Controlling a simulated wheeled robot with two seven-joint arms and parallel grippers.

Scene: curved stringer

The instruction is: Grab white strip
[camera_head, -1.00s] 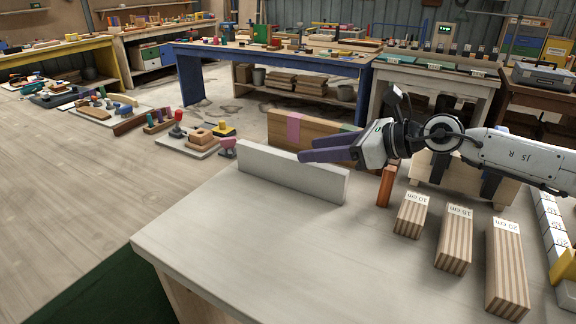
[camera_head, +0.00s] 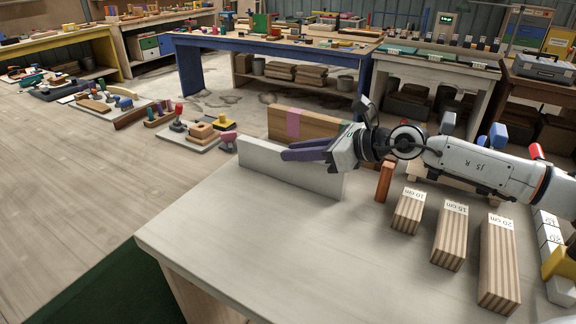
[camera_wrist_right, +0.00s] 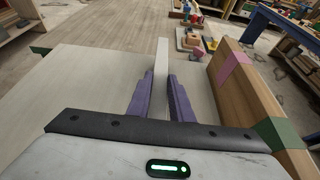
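The white strip (camera_head: 262,163) stands on its long edge near the back of the pale table (camera_head: 230,230). In the right wrist view the strip (camera_wrist_right: 161,65) runs away from me between the two purple fingers. My right gripper (camera_head: 284,152) reaches in from the right at the strip's top edge. In the right wrist view its fingers (camera_wrist_right: 161,88) are apart, one on each side of the strip, with no clear grip on it. The fingers hide part of the strip. My left gripper is not in view.
A wooden board with a pink band (camera_head: 293,123) stands behind the strip. An orange-brown block (camera_head: 384,182) is close below my right wrist. Striped blocks marked 10 cm (camera_head: 407,213), 15 cm (camera_head: 449,240) and 20 cm (camera_head: 497,270) stand at the right. The table's front left is clear.

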